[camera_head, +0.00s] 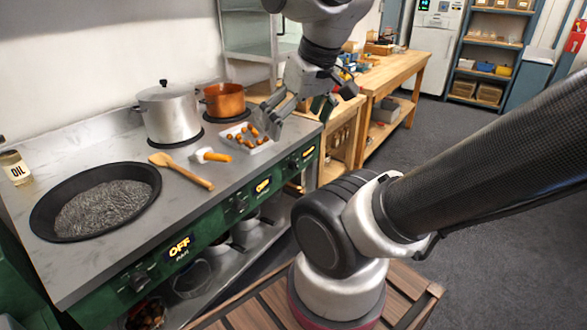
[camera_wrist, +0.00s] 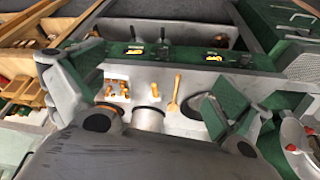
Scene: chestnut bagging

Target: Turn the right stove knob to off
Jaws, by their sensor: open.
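The stove's green front panel (camera_head: 215,215) carries dark knobs and lit displays. The right knob (camera_head: 293,163) sits beside a small orange-lit display (camera_head: 308,153) at the panel's far right end; its word is too small to read. The left display (camera_head: 180,247) reads OFF, above the label PAN, next to the left knob (camera_head: 138,277). My gripper (camera_head: 291,108) is open and empty, above the back right of the stove, apart from the knobs. In the wrist view my gripper (camera_wrist: 165,135) has its fingers spread wide, and the panel with two lit displays (camera_wrist: 217,56) lies beyond them.
On the stovetop are a black pan (camera_head: 45,218), a steel pot (camera_head: 168,113), a copper pot (camera_head: 224,101), a wooden spoon (camera_head: 190,174), an orange-and-white utensil (camera_head: 205,154) and a tray of chestnuts (camera_head: 262,149). A wooden workbench (camera_head: 405,72) stands behind. Floor at right is clear.

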